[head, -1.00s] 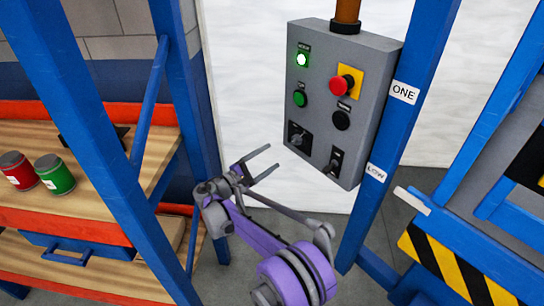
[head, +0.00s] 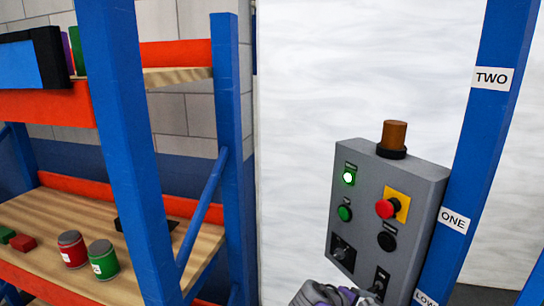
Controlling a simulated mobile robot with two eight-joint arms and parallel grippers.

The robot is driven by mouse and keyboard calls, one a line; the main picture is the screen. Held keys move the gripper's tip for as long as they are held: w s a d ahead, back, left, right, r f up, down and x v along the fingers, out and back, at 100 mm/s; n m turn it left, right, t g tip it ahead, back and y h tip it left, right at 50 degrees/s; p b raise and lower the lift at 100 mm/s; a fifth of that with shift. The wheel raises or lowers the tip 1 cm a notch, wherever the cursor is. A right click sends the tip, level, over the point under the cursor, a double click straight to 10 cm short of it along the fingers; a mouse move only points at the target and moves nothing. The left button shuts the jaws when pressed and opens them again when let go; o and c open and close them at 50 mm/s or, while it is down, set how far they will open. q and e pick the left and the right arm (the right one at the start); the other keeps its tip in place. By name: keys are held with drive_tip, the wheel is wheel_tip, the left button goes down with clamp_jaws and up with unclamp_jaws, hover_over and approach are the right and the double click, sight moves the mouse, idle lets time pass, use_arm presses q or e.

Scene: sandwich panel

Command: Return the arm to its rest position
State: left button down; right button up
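The grey control panel (head: 372,225) is on the blue post at the right. It has a lit green lamp (head: 349,176), a green button (head: 344,213), a red mushroom button (head: 385,208) on a yellow plate, a black button (head: 387,241), a rotary switch (head: 342,252) and a lower switch (head: 380,280) partly cut off by my arm. An amber beacon (head: 394,136) stands on top. A grey and purple piece of my arm, which looks like the right one, shows at the bottom edge below the panel. Its fingers cannot be made out. My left gripper is not in view.
A blue and orange rack stands at the left, its wooden shelf (head: 40,212) holding a red can (head: 72,249), a green can (head: 103,259) and small red and green blocks. The blue post (head: 490,105) carries level labels. A white wall (head: 350,80) lies behind.

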drive_tip(key=s+a+f+m+y+p, duration=0.1)
drive_tip(key=s+m+y, duration=0.3)
drive_tip(key=s, duration=0.8)
drive_tip(key=s+a+f+m+y+p, duration=0.2)
drive_tip(key=s+a+m+y+p, duration=0.1)
drive_tip(key=s, duration=0.9)
drive_tip(key=shift+s+a+f+m+y, duration=0.35)
drive_tip(key=shift+a+m+y, duration=0.2)
drive_tip(key=shift+y, duration=0.45)
